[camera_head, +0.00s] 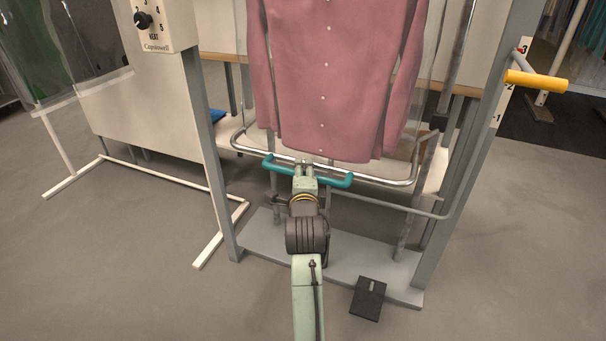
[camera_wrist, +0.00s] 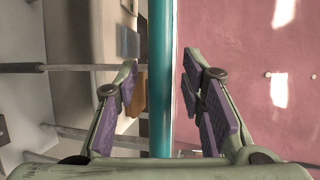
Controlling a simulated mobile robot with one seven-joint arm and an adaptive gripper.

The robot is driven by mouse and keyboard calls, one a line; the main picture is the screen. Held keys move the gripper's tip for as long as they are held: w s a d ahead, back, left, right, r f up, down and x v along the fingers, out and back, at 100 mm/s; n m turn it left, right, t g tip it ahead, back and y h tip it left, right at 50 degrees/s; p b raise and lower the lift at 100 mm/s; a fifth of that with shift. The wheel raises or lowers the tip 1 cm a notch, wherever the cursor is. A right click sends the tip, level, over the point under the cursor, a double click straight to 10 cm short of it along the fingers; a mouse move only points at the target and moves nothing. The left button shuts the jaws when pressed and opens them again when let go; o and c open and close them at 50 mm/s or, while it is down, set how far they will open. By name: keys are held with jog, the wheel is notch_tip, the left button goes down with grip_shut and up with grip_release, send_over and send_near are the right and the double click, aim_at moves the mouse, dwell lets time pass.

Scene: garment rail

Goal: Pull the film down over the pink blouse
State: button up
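The pink blouse (camera_head: 325,85) hangs upright in the middle of the head view, its lower hem near the chrome hoop (camera_head: 385,180). Faint clear film (camera_head: 432,65) shows beside the blouse; how far down it covers the front is hard to tell. A teal handle bar (camera_head: 335,181) sits at the front of the hoop, below the hem. My gripper (camera_head: 305,168) is at this bar. In the wrist view, the teal bar (camera_wrist: 160,60) runs between the two open fingers (camera_wrist: 162,90), with a visible gap on each side. The blouse (camera_wrist: 270,70) fills the right side there.
A grey frame with uprights (camera_head: 470,150) and a base plate (camera_head: 345,262) surrounds the blouse. A dial box (camera_head: 170,30) is upper left, a yellow handle (camera_head: 537,80) on the right. A black pedal (camera_head: 368,298) lies in front. Floor at lower left and right is clear.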

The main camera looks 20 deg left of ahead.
grip_shut()
dwell(0.4)
dwell(0.4)
